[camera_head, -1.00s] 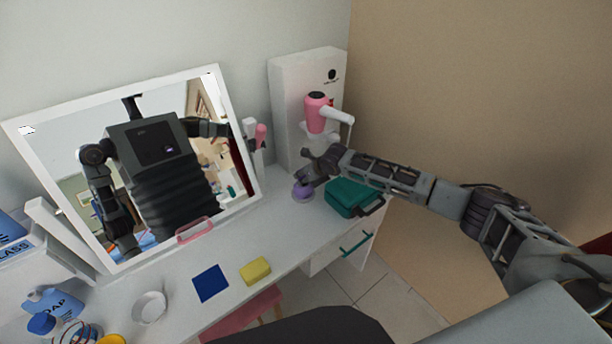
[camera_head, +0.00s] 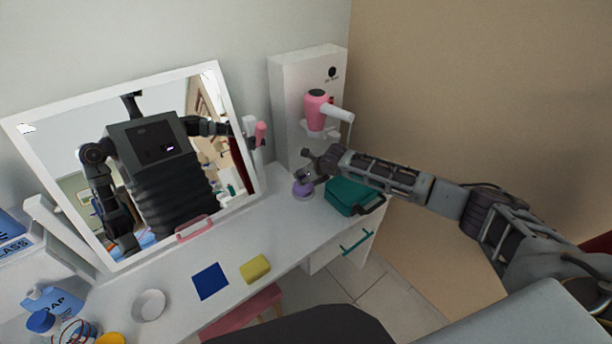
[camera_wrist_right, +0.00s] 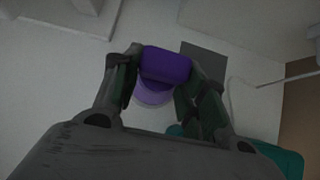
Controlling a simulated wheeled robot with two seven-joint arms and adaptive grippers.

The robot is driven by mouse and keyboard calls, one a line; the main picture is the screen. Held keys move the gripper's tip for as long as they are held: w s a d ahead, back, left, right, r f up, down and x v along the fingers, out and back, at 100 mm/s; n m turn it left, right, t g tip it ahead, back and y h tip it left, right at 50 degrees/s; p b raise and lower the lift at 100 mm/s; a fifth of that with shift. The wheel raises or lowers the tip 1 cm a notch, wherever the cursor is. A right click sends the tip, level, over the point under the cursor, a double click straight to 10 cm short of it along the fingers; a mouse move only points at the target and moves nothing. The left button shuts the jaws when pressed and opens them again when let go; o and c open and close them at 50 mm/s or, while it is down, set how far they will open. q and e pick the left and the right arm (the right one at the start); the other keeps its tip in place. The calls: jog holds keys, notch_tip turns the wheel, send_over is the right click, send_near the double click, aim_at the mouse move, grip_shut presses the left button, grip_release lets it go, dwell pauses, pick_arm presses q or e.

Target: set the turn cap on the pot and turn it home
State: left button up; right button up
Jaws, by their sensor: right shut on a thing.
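My right gripper (camera_head: 306,178) reaches in over the far right part of the white counter. In the right wrist view its fingers (camera_wrist_right: 163,78) are shut on a dark purple cap (camera_wrist_right: 166,64). A lighter purple pot (camera_wrist_right: 152,94) shows just beyond the cap, partly hidden by it. In the head view the purple pot (camera_head: 303,191) stands on the counter right under the fingers. The cap is close over the pot, but I cannot tell whether they touch. My left gripper is not directly in view.
A teal case (camera_head: 346,197) stands just right of the pot. A pink hair dryer (camera_head: 317,110) hangs on a white panel behind. A tilted mirror (camera_head: 240,165) stands to the left. A blue square (camera_head: 210,281), a yellow sponge (camera_head: 254,269) and a white bowl (camera_head: 149,305) lie nearer.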

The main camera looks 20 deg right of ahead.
jog(key=shift+f, duration=0.65)
jog(key=o, duration=0.9)
jog(key=shift+r, duration=0.1)
jog(key=shift+v, duration=5.95)
